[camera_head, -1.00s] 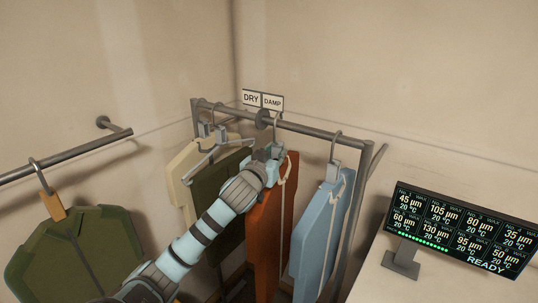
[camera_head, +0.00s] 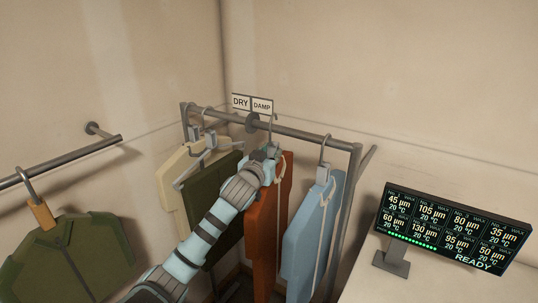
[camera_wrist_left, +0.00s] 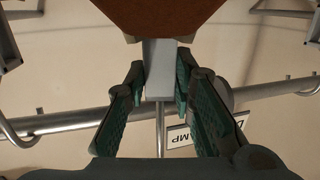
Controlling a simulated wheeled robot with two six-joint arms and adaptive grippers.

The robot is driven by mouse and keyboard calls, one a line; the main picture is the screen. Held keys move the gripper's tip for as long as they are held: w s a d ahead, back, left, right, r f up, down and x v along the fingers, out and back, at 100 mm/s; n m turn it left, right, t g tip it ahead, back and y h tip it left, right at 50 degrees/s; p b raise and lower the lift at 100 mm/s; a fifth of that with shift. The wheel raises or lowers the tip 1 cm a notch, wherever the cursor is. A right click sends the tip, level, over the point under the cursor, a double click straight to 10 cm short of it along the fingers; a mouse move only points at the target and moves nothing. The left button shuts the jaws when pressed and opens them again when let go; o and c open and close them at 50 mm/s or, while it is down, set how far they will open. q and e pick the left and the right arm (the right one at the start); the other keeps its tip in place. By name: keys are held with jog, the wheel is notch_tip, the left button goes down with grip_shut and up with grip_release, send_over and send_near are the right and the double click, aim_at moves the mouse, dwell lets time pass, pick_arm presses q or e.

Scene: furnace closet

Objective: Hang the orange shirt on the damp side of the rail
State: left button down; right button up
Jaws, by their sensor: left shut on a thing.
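The orange shirt (camera_head: 266,235) hangs upright from its hanger, between the green shirt and the light blue shirt. My left gripper (camera_head: 266,156) is shut on the grey block of its hanger, just below the rail (camera_head: 300,134). In the left wrist view the gripper (camera_wrist_left: 158,82) has the grey block (camera_wrist_left: 160,70) between its fingers, with the orange shirt (camera_wrist_left: 165,14) at the top edge. The hook shows by the rail, right of the round divider (camera_head: 252,122), on the side of the DAMP sign (camera_head: 262,105). I cannot tell whether the rail bears it. My right gripper is not in view.
Cream (camera_head: 170,175) and green (camera_head: 208,190) shirts hang left of the divider. The light blue shirt (camera_head: 303,245) hangs close on the right. A dark green garment (camera_head: 70,255) hangs on a wall rail (camera_head: 75,157). A display (camera_head: 455,228) stands at the right.

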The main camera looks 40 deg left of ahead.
pick_arm(q)
jog(key=shift+w, duration=0.2)
jog(key=shift+w+a, duration=0.1)
jog(key=shift+w, duration=0.8)
jog(key=shift+r+p, duration=0.1)
jog(key=shift+p, duration=0.2)
jog(key=shift+f, duration=0.3)
jog(key=shift+f+b, duration=0.9)
jog(key=shift+f, duration=0.5)
dwell(0.3)
jog(key=c, duration=1.3)
grip_release()
